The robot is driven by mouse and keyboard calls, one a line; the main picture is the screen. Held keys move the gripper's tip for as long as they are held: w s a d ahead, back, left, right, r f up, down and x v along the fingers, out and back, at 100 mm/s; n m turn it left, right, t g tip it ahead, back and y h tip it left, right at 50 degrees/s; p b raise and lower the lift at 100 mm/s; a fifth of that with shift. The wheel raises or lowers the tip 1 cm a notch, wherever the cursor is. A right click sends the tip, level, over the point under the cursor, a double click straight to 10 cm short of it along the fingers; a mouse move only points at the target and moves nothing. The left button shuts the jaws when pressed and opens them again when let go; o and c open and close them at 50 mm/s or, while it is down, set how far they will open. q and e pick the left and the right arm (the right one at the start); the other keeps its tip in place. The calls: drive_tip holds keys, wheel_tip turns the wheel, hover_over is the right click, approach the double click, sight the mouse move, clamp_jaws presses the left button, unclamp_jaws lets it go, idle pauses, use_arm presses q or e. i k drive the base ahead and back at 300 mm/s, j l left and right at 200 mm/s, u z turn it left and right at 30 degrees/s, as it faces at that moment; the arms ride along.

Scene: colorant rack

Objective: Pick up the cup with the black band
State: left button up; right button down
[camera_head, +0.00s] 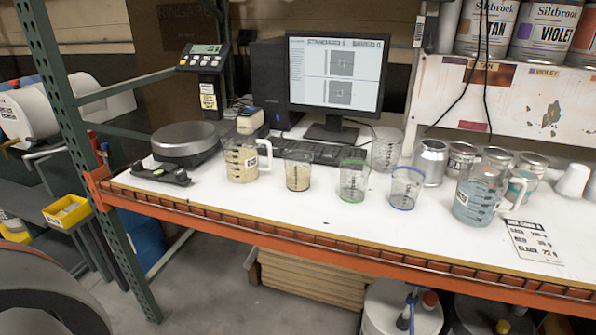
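The cup with the black band (298,173) is a small clear cup standing upright on the white shelf top, with some tan content low inside. To its right stand a clear cup with a green band (353,182) and a clear cup with a blue band (405,189). A larger handled jug (241,160) with tan content stands just left of the black-banded cup. Neither of my grippers shows in the head view.
The white shelf top (255,200) has an orange front beam. Behind the cups are a keyboard (305,151), monitor (336,75) and round scale (185,142). A blue-grey jug (477,195) and metal cans (430,162) stand right. A green post (95,160) rises left.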

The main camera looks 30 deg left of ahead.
sight(298, 171)
drive_tip(key=i+j, duration=0.1)
drive_tip(key=j, duration=0.2)
drive_tip(key=i+j, duration=0.15)
drive_tip(key=j, duration=0.15)
drive_tip(key=i+j, duration=0.1)
drive_tip(key=j, duration=0.15)
drive_tip(key=i+j+z, duration=0.1)
drive_tip(key=j, duration=0.2)
drive_tip(key=i+j, duration=0.1)
drive_tip(key=j, duration=0.2)
drive_tip(key=i+j+z, duration=0.15)
drive_tip(key=j, duration=0.15)
drive_tip(key=k, duration=0.05)
